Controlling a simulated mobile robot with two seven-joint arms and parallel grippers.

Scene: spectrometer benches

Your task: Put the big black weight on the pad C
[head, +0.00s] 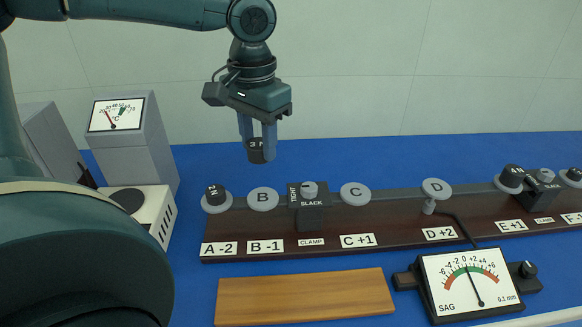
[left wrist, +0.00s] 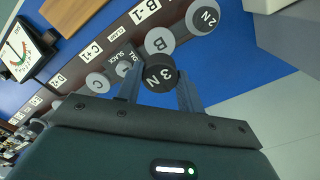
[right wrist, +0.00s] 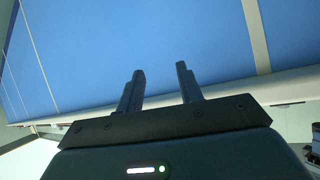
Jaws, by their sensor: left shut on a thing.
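The big black weight marked 3 N (head: 255,152) hangs in the air in my left gripper (head: 257,138), above and behind the bar near pad B (head: 262,199). The left wrist view shows the weight (left wrist: 159,75) between the two fingers. Pad C (head: 355,193) is a bare grey disc on the dark bar, right of the clamp; it also shows in the left wrist view (left wrist: 97,83). My right gripper (right wrist: 160,85) shows only in the right wrist view, with its fingers apart and nothing between them.
A black 2 N weight (head: 215,194) sits on pad A. The clamp block (head: 309,207), marked SLACK, stands between B and C. Pad D (head: 436,188) is bare. Another black weight (head: 513,175) is on pad E. A SAG dial (head: 470,285) and wooden board (head: 305,296) lie in front.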

